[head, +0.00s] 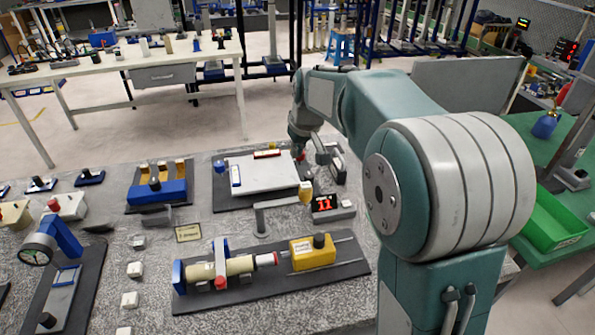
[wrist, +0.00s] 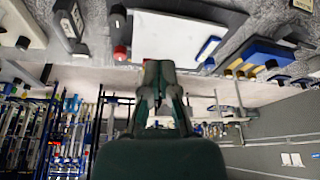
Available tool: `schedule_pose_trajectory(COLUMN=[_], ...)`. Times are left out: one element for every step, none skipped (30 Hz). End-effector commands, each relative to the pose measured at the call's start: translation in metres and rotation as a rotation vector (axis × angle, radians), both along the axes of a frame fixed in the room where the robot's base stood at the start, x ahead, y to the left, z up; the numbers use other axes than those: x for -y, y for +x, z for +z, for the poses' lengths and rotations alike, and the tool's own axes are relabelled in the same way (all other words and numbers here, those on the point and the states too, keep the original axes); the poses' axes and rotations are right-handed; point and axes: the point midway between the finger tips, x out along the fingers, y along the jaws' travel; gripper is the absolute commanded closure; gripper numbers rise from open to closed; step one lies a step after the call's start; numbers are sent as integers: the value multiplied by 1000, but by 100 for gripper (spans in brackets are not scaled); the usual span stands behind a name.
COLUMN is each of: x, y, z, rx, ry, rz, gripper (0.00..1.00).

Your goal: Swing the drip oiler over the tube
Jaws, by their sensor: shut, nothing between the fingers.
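The drip oiler appears to be the grey post with a level arm (head: 277,203) in the head view; a small yellow cup (head: 306,190) hangs at the arm's right end. The arm points right and slightly back, away from the tube. The cream tube (head: 238,265) lies level in a blue-ended fixture on a dark base, in front of the post. My gripper (head: 299,153) is above the back right part of the white plate, behind the oiler and apart from it. In the wrist view my gripper (wrist: 158,82) is shut and empty.
The white plate (head: 262,175) lies on a dark mat; it also shows in the wrist view (wrist: 175,38). A red-digit display (head: 325,203) stands close right of the yellow cup. A yellow block (head: 312,252) sits on rails right of the tube. Blue fixtures (head: 157,192) stand left.

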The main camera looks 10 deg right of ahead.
Motion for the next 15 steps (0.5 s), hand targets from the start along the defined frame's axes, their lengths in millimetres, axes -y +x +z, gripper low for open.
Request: schedule_pose_trajectory(x=[1, 1, 0, 0, -1, -2, -3, -4, -5, -5, -6, -6, -6, -7, -7], y=[2, 3, 5, 6, 8, 11, 12, 14, 16, 18, 19, 21, 22, 24, 26], z=[-6, -10, -16, -21, -27, -34, -39, -45, -51, -56, -60, -66, -70, -74, -80], rx=[-3, -3, -4, -4, -5, -5, -5, -6, -4, -5, -5, -4, -4, -4, -4], ry=[0, 0, 1, 1, 1, 0, 0, -1, 0, 0, 0, -1, 0, 0, -1], rz=[-1, -1, 0, 0, 0, 0, 0, 0, 0, 0, 0, 0, 0, 0, -1], gripper=[100, 100, 100, 100, 100, 100, 100, 100, 100, 100, 100, 100, 100, 100, 100])
